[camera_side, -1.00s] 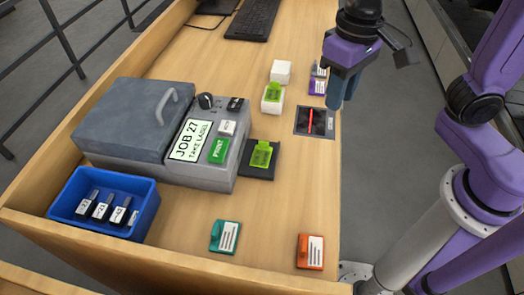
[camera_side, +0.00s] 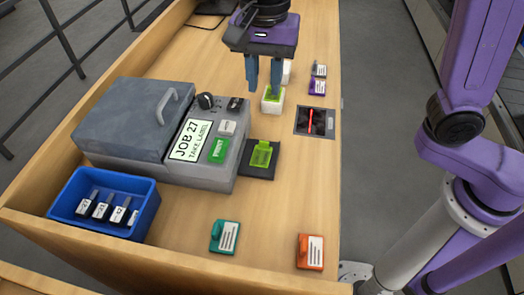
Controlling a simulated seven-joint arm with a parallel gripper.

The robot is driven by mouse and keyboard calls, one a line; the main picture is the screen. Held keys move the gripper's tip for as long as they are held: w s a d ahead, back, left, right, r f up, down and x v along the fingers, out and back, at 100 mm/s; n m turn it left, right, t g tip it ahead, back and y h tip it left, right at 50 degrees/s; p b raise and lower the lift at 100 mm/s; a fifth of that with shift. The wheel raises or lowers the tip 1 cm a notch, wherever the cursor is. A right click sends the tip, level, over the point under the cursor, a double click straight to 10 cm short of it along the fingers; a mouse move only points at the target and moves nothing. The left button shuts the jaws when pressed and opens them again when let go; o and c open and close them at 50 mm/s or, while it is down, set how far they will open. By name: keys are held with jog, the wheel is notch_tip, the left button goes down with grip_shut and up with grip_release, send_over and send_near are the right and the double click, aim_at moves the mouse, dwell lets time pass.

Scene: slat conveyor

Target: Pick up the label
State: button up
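A yellow-green label (camera_side: 261,155) rests on a dark pad at the right side of the grey label printer (camera_side: 208,168). The printer's screen (camera_side: 190,140) reads "JOB 27 TAKE LABEL". Another yellow-green piece (camera_side: 271,93) sits on a small white block (camera_side: 272,105) further back. My gripper (camera_side: 264,88) hangs above and around that white block, with its two blue fingers apart. Nothing shows held between them. Whether the fingertips touch the block I cannot tell. A second white block (camera_side: 287,72) is partly hidden behind the right finger.
A scanner plate (camera_side: 315,122) with a red line lies at the table's right edge. Purple (camera_side: 317,88), teal (camera_side: 225,236) and orange (camera_side: 310,251) tagged pieces lie around.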

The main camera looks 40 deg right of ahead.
aim_at(264, 142)
notch_tip(264, 142, down, 15)
jog(key=shift+f, duration=0.1)
jog(key=shift+c, duration=1.4)
